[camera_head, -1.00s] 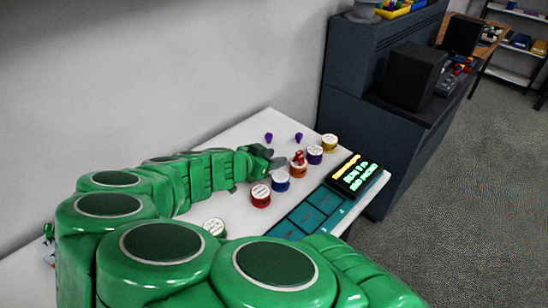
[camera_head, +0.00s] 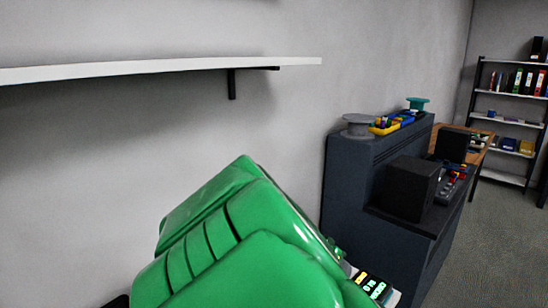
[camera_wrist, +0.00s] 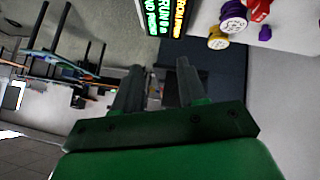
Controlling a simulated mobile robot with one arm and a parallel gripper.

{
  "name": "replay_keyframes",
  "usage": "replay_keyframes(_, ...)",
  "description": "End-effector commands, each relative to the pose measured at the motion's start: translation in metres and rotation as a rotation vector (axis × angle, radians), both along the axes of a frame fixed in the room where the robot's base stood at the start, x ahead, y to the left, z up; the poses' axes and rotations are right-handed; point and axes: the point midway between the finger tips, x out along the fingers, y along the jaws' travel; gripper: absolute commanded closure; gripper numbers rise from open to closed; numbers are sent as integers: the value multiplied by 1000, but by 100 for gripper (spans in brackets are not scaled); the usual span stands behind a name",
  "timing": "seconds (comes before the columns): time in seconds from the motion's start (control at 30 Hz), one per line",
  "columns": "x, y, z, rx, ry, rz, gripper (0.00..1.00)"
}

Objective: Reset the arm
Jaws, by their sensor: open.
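My gripper (camera_wrist: 160,75) shows in the wrist view with its two grey fingers apart and nothing between them. Its green body fills the bottom of that view. In the head view my green arm is folded up close to the camera at the lower middle, and my gripper cannot be made out there.
A lit display (camera_head: 370,285) shows at the table's end; most of the table is hidden behind my arm. The wrist view shows yellow (camera_wrist: 218,38) and purple (camera_wrist: 233,15) spools. A wall shelf (camera_head: 170,68) is at upper left. A dark cabinet (camera_head: 345,190) stands at right.

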Motion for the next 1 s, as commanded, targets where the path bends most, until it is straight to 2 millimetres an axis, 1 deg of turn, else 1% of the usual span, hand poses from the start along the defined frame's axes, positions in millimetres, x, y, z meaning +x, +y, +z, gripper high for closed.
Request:
replay_keyframes(0.03,-6,-10,6,24,26,14,59)
replay_keyframes(0.2,-27,-33,24,87,122,118,59)
replay_keyframes(0.43,-56,-52,51,164,198,312,59)
replay_keyframes(0.7,-85,-58,78,203,223,550,59)
replay_keyframes(0.8,-96,-57,82,211,235,610,59)
replay_keyframes(0.87,-106,-54,83,221,247,638,59)
replay_keyframes(0.93,-121,-51,81,239,269,657,59)
replay_keyframes(0.97,-128,-49,78,248,285,661,59)
replay_keyframes(1.0,-141,-46,73,266,313,663,59)
